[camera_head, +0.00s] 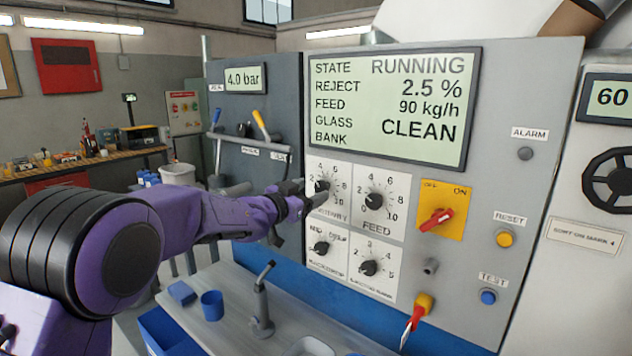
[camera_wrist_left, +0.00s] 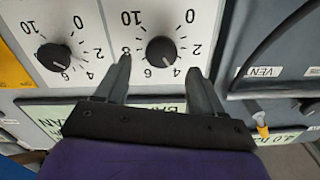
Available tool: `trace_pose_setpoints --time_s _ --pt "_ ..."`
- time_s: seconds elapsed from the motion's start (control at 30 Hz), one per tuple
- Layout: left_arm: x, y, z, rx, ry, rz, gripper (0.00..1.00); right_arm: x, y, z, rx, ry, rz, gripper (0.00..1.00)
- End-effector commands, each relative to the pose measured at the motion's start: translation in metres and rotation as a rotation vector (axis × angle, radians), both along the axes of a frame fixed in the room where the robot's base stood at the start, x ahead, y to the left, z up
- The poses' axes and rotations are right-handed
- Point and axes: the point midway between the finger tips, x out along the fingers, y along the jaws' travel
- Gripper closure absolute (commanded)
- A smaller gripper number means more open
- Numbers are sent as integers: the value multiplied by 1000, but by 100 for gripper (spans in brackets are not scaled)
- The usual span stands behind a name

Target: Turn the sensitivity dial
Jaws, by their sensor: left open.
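The sensitivity dial (camera_head: 322,186) is a black knob on a white scale plate at the upper left of the dial group. Its name label is partly hidden by my gripper in the head view. My left gripper (camera_head: 305,196) is open at this dial, coming in from the left. In the wrist view, upside down, the dial (camera_wrist_left: 162,52) lies between the two spread fingertips of the left gripper (camera_wrist_left: 160,68). I see a gap on both sides of the knob; whether the tips reach its depth I cannot tell. My right gripper is not in view.
The feed dial (camera_head: 374,201) is just right of it, also in the wrist view (camera_wrist_left: 53,57). Two smaller dials (camera_head: 368,267) sit below. A red switch on a yellow plate (camera_head: 437,218) is further right. A display (camera_head: 395,105) hangs above. A bench (camera_head: 225,295) stands below.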

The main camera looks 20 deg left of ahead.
Motion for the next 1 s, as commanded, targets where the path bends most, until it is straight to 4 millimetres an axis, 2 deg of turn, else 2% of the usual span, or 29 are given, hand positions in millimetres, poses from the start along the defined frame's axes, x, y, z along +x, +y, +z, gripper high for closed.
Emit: trace_pose_setpoints --time_s 0.03,0.2,0.47,0.63,0.67,1.0 --pt "9 -4 2 0 3 -2 32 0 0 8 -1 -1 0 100" --pt "25 -10 1 -2 1 -1 32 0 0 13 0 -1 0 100" --pt "27 -11 -1 -2 1 -1 32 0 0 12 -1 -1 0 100" --pt "27 -11 -1 -2 1 -1 84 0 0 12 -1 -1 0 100" --pt "27 -11 -1 -2 1 -1 86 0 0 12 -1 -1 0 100" --pt "27 -11 -2 39 -14 -1 86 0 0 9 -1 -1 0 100"
